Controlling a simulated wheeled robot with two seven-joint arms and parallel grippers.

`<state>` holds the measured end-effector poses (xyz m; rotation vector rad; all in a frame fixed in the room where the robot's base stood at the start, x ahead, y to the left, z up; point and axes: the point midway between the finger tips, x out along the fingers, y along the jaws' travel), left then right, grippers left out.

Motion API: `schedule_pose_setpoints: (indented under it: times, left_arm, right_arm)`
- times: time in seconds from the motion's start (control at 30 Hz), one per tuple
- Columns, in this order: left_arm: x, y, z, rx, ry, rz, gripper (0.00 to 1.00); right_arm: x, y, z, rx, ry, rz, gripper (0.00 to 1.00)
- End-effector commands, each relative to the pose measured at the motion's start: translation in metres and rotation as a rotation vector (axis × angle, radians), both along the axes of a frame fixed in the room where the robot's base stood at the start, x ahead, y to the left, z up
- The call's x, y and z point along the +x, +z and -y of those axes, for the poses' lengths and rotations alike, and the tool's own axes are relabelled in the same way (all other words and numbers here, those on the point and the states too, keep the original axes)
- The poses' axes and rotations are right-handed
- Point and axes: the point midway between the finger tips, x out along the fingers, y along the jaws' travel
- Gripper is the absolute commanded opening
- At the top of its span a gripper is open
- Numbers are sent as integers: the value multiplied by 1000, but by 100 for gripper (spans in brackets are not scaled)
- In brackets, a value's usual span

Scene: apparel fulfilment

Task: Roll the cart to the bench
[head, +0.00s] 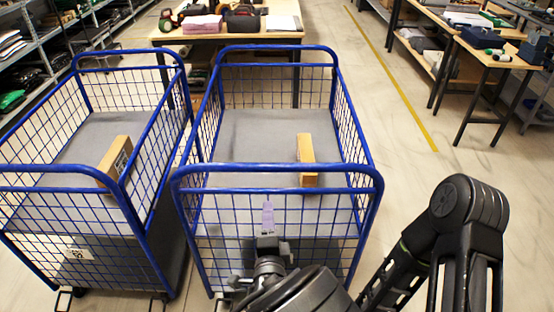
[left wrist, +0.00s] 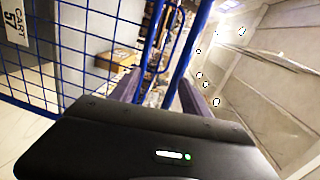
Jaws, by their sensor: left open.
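Two blue wire-mesh carts stand side by side. The right cart (head: 277,169) is directly in front of me, with a brown box (head: 306,160) on its grey shelf. My left gripper (head: 268,212) is open at its near end panel, just below the top rail in the picture. In the left wrist view a blue bar (left wrist: 186,50) runs between the open fingers (left wrist: 160,92); I cannot tell whether they touch it. A white label reading CART 57 (left wrist: 14,22) hangs on the mesh. A wooden-topped bench (head: 270,34) stands beyond the right cart. My right gripper is not in view.
The left cart (head: 88,170) stands close beside the right one and holds a brown box (head: 115,158). Shelving (head: 45,38) lines the left wall. A workbench (head: 497,60) stands at the right. Clear floor with a yellow line (head: 400,90) lies between.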

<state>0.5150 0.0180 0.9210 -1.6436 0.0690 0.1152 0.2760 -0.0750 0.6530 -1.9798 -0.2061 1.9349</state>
Motion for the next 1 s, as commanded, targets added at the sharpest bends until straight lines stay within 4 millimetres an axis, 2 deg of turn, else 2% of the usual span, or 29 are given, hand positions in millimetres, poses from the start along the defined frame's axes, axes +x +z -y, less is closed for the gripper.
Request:
schedule_pose_setpoints:
  times: [0.03,0.1,0.2,0.67,0.87,1.0]
  left_arm:
    - [-1,19,9,30,-16,47,55]
    - [-2,35,15,59,-26,91,55]
    - [-2,44,18,76,-28,120,55]
    - [1,43,19,75,-28,118,55]
    - [14,42,18,74,-27,117,55]
    - [30,42,18,74,-27,118,55]
  right_arm:
    - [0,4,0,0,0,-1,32]
    - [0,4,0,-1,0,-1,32]
    - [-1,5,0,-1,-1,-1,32]
    - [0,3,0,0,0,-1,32]
    - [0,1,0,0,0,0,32]
    - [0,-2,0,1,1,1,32]
